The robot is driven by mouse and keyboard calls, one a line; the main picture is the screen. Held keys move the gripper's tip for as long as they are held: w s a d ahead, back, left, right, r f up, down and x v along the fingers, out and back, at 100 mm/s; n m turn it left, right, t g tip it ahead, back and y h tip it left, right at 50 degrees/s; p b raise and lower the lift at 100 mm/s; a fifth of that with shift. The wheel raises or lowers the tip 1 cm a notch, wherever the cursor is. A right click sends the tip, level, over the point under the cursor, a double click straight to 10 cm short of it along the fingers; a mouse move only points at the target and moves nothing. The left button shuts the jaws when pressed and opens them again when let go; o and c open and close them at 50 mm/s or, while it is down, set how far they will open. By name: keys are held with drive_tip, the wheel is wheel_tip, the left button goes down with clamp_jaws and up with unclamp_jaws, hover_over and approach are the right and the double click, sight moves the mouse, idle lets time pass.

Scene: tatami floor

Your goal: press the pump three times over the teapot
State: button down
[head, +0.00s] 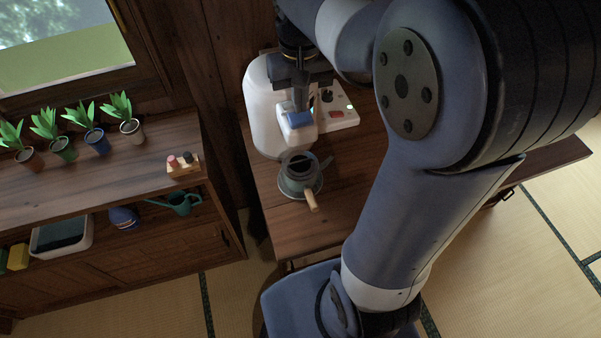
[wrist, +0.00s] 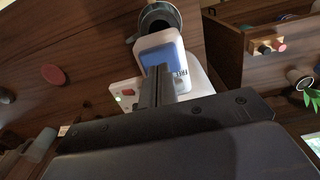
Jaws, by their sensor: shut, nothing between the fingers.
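The pump is a white dispenser (head: 262,106) with a blue press pad (head: 299,119) on its front spout. The grey-green teapot (head: 291,187) stands open under the spout on the wooden cabinet top, its pale wooden handle pointing to the front right. My gripper (head: 301,108) is shut and empty just over the pad. In the wrist view, the closed fingers (wrist: 160,72) overlap the blue pad (wrist: 163,50), and I cannot tell whether they touch it. The teapot (wrist: 157,17) shows partly beyond the spout there.
A panel with a red button (head: 336,114) and a green light is right of the spout. At left, a shelf (head: 90,190) holds several potted plants (head: 96,138) and a small rack (head: 183,165). A green watering can (head: 182,203) is below. The cabinet front is clear.

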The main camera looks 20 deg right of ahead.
drive_tip(key=shift+f, duration=0.2)
idle(0.3)
drive_tip(key=shift+f+b, duration=0.9)
drive_tip(key=shift+f, duration=0.35)
drive_tip(key=shift+r+p, duration=1.4)
drive_tip(key=shift+r, duration=0.05)
drive_tip(key=shift+f, duration=0.15)
